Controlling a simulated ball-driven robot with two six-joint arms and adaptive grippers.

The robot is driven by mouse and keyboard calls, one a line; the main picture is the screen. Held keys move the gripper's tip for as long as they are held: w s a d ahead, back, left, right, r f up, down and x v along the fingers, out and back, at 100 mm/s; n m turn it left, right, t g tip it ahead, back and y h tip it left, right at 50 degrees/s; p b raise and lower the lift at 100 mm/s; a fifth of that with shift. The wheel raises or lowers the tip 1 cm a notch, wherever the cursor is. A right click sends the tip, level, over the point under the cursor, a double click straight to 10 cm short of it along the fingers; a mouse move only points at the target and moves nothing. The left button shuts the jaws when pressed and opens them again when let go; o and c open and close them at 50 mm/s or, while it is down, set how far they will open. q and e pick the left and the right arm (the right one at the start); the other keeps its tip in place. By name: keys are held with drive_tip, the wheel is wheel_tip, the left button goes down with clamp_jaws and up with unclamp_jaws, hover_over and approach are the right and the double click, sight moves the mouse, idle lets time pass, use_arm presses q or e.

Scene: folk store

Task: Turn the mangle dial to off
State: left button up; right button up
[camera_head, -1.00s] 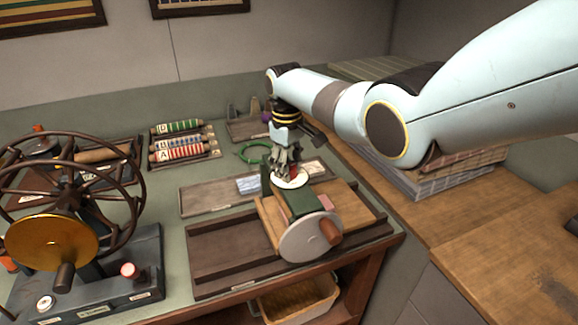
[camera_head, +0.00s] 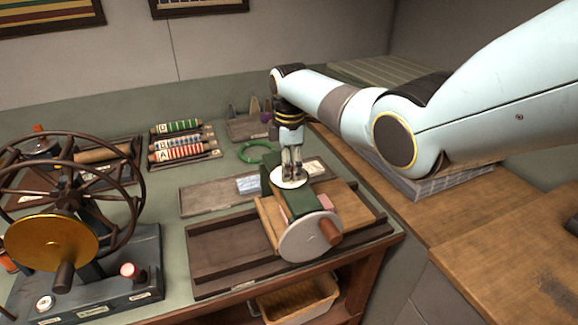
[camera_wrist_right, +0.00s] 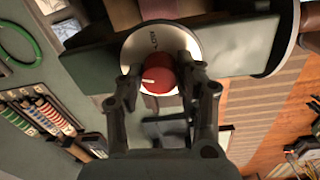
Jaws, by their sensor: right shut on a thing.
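The mangle (camera_head: 299,200) is a dark green machine on a wooden base, with a grey crank disc (camera_head: 311,237) at its front. Its dial has a round white plate (camera_head: 287,184) on top, which also shows in the right wrist view (camera_wrist_right: 195,43). A red knob (camera_wrist_right: 158,74) with a pale pointer mark sits on the plate. Small dark lettering shows on the plate above the knob. My right gripper (camera_head: 291,171) points down over the dial. Its fingers are shut on the red knob, one on each side. My left gripper is not in view.
A spoked wheel (camera_head: 70,195) with a brass disc stands at the left. Striped rollers (camera_head: 182,150) lie behind on the green table, near a green ring (camera_head: 258,152). A wooden counter (camera_head: 480,235) lies to the right. A basket (camera_head: 300,299) sits below.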

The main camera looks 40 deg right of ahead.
drive_tip(key=shift+n, duration=2)
drive_tip(key=o, duration=1.1)
drive_tip(key=shift+o, duration=0.2)
drive_tip(key=shift+r, duration=0.1)
wheel_tip(320, 180, up, 12)
drive_tip(key=shift+s, duration=0.25)
